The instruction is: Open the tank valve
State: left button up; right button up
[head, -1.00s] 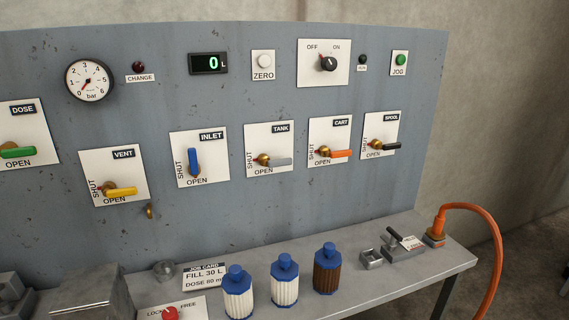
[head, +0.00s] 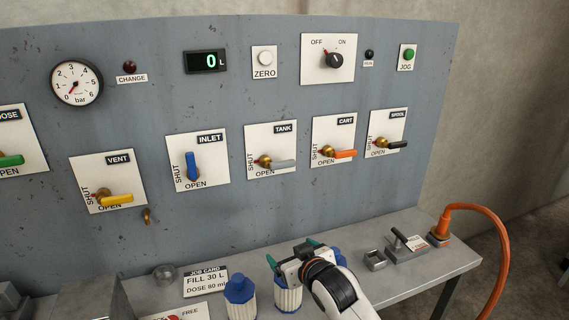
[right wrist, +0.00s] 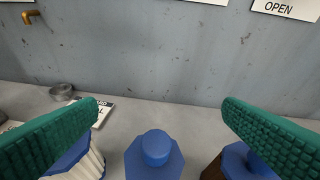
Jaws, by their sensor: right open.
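The tank valve is on a white plate labelled TANK (head: 284,130) on the grey panel. Its grey lever (head: 283,163) lies horizontal, pointing right from a brass hub, with SHUT printed at the plate's left and OPEN below. My right gripper (head: 302,262) is in front of and below the panel, over the blue-capped bottles, well apart from the lever. In the right wrist view its green-padded fingers (right wrist: 160,125) are wide apart, with nothing held between them. The tank lever is not in the right wrist view. My left gripper is not in view.
Blue-capped bottles (head: 239,290) stand on the bench below the panel, close under my right gripper. Neighbouring levers are the blue inlet (head: 192,165) and orange cart (head: 340,154). An orange hose (head: 492,235) hangs at the right. The space before the tank plate is clear.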

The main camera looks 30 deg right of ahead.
aim_at(284, 162)
jog(key=w+d+r+m+t+h, duration=0.1)
jog(key=w+d+r+t, duration=0.15)
jog(key=r, duration=0.45)
jog(key=w+d+r+m+t+h, duration=0.1)
jog(key=w+d+r+t, duration=0.1)
jog(key=w+d+r, duration=0.35)
jog(key=x, duration=0.3)
jog(key=p+x, duration=0.1)
jog(key=x, duration=0.2)
jog(key=a+p+x, duration=0.1)
jog(key=x, duration=0.2)
jog(key=shift+w+r, duration=0.25)
jog(key=shift+r, duration=0.05)
jog(key=c, duration=1.4)
